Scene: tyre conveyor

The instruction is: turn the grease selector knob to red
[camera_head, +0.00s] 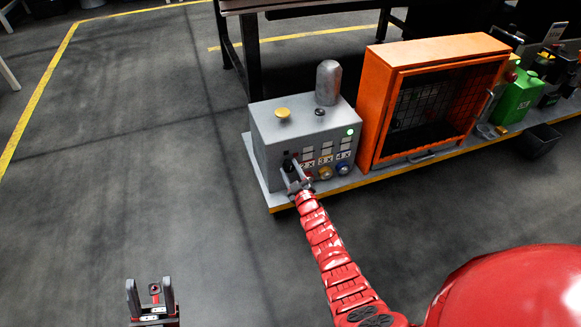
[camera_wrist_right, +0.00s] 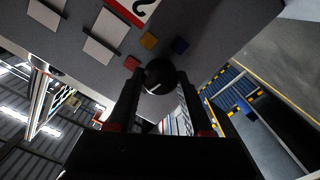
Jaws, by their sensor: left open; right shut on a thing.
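The grease selector knob (camera_wrist_right: 160,77) is a round black knob with a short white mark, on the front of a grey box (camera_head: 280,133). Red (camera_wrist_right: 131,63), yellow (camera_wrist_right: 149,40) and blue (camera_wrist_right: 181,45) squares sit around it on the panel. I cannot tell which square the white mark faces. My right gripper (camera_wrist_right: 160,92) is shut on the knob, with one finger on each side. In the head view this gripper (camera_head: 292,176) is at the box's lower left front and hides the knob. My left gripper (camera_head: 151,290) is open and empty, low over the floor.
The box has a yellow button (camera_head: 282,113) and a grey cylinder (camera_head: 328,83) on top, and a lit green lamp (camera_head: 350,132) in front. An orange mesh-fronted cabinet (camera_head: 436,95) stands close to its right, and a green canister (camera_head: 517,98) beyond. The floor at left is clear.

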